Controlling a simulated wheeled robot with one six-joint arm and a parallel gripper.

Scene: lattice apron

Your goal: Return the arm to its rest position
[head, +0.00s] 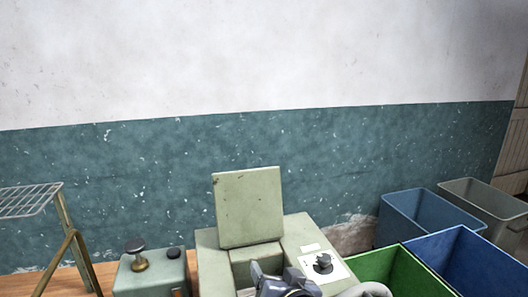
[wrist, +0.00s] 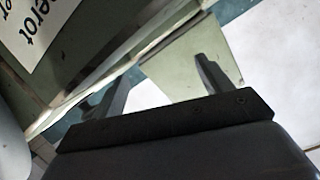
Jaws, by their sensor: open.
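My gripper (wrist: 156,82) shows in the wrist view with its two dark fingers apart and nothing between them. In the head view, part of my gripper (head: 262,272) shows at the bottom edge, in front of a pale green machine (head: 210,262). The machine has an upright square lid or panel (head: 248,208). The rest of my arm is mostly cut off by the bottom edge.
A green bin (head: 392,272), blue bins (head: 468,262) (head: 405,215) and a grey bin (head: 487,205) stand at right. A small green box with knobs (head: 150,278) and a wire rack (head: 28,200) are at left. A label with printed letters (wrist: 45,28) is close in the wrist view.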

